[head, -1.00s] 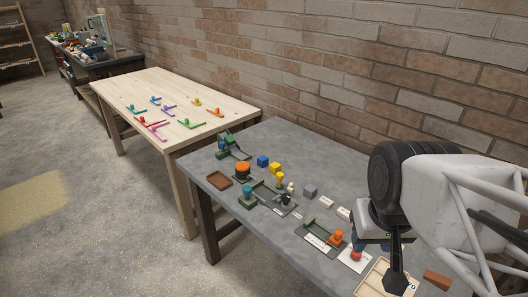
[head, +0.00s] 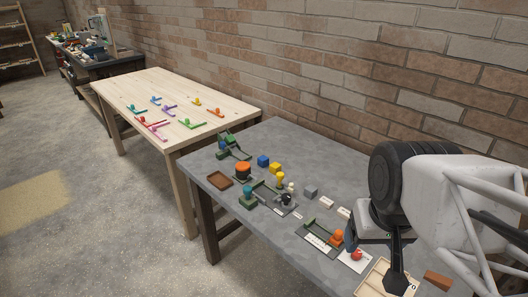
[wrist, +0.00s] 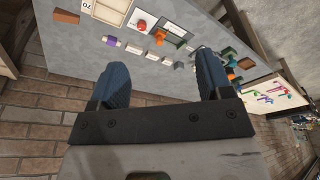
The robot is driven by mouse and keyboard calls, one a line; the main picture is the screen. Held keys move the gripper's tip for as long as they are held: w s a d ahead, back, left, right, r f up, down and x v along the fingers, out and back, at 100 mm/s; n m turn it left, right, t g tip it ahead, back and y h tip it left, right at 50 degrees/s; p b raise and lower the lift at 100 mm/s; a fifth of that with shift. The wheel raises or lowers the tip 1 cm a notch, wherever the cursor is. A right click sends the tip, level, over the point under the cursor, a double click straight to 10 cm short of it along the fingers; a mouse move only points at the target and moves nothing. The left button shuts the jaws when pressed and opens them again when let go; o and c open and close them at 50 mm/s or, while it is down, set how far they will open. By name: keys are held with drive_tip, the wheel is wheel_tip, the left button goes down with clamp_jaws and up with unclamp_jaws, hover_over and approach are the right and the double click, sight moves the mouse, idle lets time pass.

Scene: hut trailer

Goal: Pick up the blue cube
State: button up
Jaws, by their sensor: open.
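The blue cube (head: 263,161) sits on the grey table (head: 290,225), toward its far left part, just left of a yellow cube (head: 275,168). I cannot make out the blue cube surely in the wrist view; the right finger covers part of the table there. My gripper (wrist: 160,72) shows two blue fingers spread apart with nothing between them. It is near the right end of the table in the head view, well apart from the blue cube. Its fingers are mostly hidden there by my arm.
Near the blue cube stand a green device (head: 233,148), an orange-topped piece (head: 243,170), a brown tray (head: 219,181) and a grey cube (head: 311,191). White blocks, a red ball (head: 356,255) and a wooden tray (head: 374,278) lie nearer my arm. A brick wall runs behind the table.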

drive_tip(key=w+a+r+n, duration=0.1)
drive_tip(key=w+r, duration=0.1)
drive_tip(key=w, duration=0.7)
drive_tip(key=w+a+r+n, duration=0.1)
drive_tip(key=w+a+r, duration=0.1)
drive_tip(key=w, duration=0.8)
drive_tip(key=n+g, duration=0.3)
drive_tip(key=n, duration=0.4)
hover_over(263, 158)
drive_tip(key=f, duration=2.6)
drive_tip(key=shift+s+d+f, duration=0.15)
drive_tip(key=shift+s+d, duration=0.05)
drive_tip(key=shift+s, duration=0.1)
drive_tip(key=shift+w+a+f, duration=0.15)
drive_tip(key=shift+w+f, duration=0.05)
drive_tip(key=shift+f, duration=0.15)
